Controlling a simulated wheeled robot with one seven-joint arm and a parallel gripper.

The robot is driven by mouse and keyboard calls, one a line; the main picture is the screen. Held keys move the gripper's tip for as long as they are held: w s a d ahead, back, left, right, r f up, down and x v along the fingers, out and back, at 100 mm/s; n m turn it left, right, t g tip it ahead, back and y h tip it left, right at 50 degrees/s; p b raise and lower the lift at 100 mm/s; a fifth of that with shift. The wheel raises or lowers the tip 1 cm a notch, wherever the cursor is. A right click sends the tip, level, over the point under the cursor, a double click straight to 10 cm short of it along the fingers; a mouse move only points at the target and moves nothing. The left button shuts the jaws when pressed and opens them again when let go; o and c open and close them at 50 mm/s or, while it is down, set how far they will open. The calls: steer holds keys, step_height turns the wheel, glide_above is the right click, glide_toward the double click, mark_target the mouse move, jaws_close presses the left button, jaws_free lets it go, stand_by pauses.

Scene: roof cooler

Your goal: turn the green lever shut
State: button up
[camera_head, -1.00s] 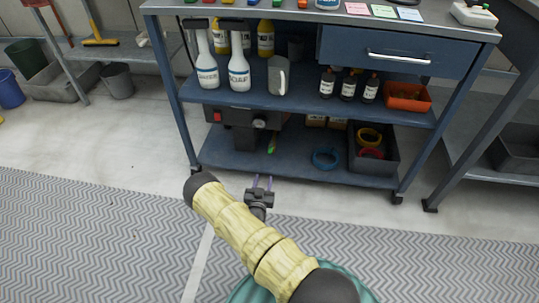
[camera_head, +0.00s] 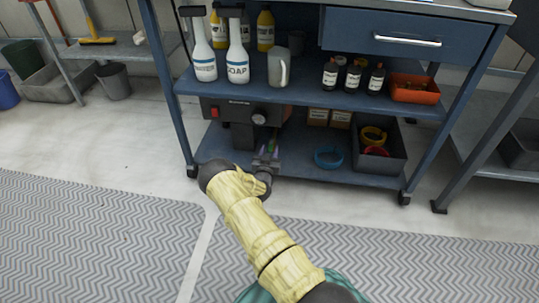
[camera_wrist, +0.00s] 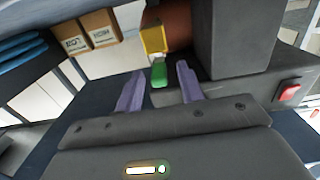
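The green lever (camera_wrist: 159,75) shows in the wrist view below a yellow fitting (camera_wrist: 154,40) on a reddish-brown cylinder, beside a dark machine body (camera_wrist: 238,40). My gripper (camera_wrist: 157,84) is open, with one purple finger on each side of the lever. I see a gap on both sides, so neither finger appears to touch it. In the head view my gripper (camera_head: 266,152) is at the front of the lower shelf, below the dark machine (camera_head: 238,113). There the lever is small and mostly hidden by the fingers.
The blue lower shelf (camera_head: 310,167) holds a blue ring (camera_head: 328,157) and a black bin (camera_head: 392,165) to the right. Small boxes (camera_head: 329,118) stand behind. The shelf above (camera_head: 300,97) carries bottles and an orange tray (camera_head: 414,89). The machine has a red switch (camera_wrist: 291,92).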

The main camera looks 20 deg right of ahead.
jaws_close()
steer(key=shift+w+a+r, duration=0.1)
steer(key=shift+w, duration=0.05)
